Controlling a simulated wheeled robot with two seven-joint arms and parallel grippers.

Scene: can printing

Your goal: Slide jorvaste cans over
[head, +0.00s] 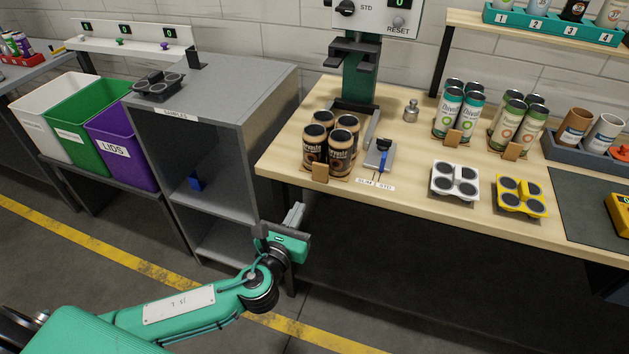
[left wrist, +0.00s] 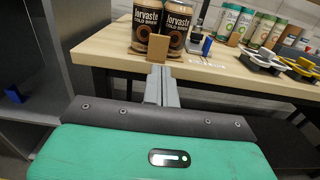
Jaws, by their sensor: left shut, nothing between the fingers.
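Several dark brown Jorvaste cold brew cans (head: 340,150) stand upright in a tight group near the table's left front corner, under the green press. A small tan block (head: 320,173) stands against their front side. In the left wrist view the cans (left wrist: 177,27) and the tan block (left wrist: 158,47) are straight ahead, beyond the fingertips. My left gripper (head: 295,214) is shut and empty, in front of and below the table's front left corner, apart from the cans. Its closed fingers also show in the left wrist view (left wrist: 160,84). My right gripper is not in view.
A grey shelf unit (head: 228,90) stands left of the wooden table (head: 410,215). A blue-handled tool (head: 382,152) lies right of the cans. White (head: 454,195) and yellow (head: 508,207) four-hole carriers are farther right, with green-labelled cans (head: 449,112) behind.

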